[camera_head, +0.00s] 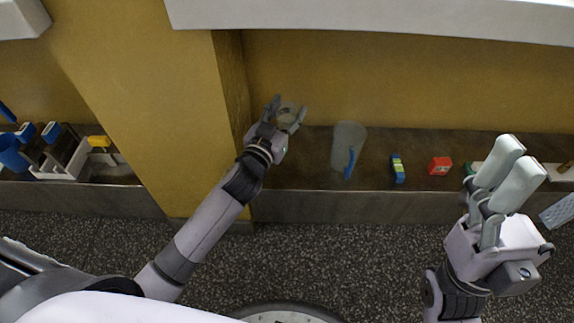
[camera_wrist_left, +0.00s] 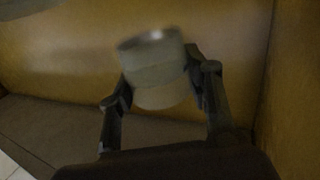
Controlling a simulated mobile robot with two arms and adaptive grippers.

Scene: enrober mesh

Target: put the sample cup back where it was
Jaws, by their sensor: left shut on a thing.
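My left gripper (camera_head: 287,112) is shut on the sample cup (camera_head: 286,115), a small greyish cup, near the pillar's right side at the left end of the shelf. In the left wrist view the cup (camera_wrist_left: 154,68) sits between the two dark fingers of the left gripper (camera_wrist_left: 158,88), a little tilted and blurred. Whether its base touches the shelf I cannot tell. My right gripper (camera_head: 508,172) is at the right, in front of the shelf, its two pale fingers pointing up and close together. I see nothing between them.
A clear jug (camera_head: 348,146) with a blue handle stands on the brown shelf (camera_head: 300,172). Right of it are a blue-yellow item (camera_head: 397,168), a red block (camera_head: 439,166) and a grater-like item (camera_head: 560,212). A yellow pillar (camera_head: 150,100) parts off a caddy (camera_head: 62,160) with blue items.

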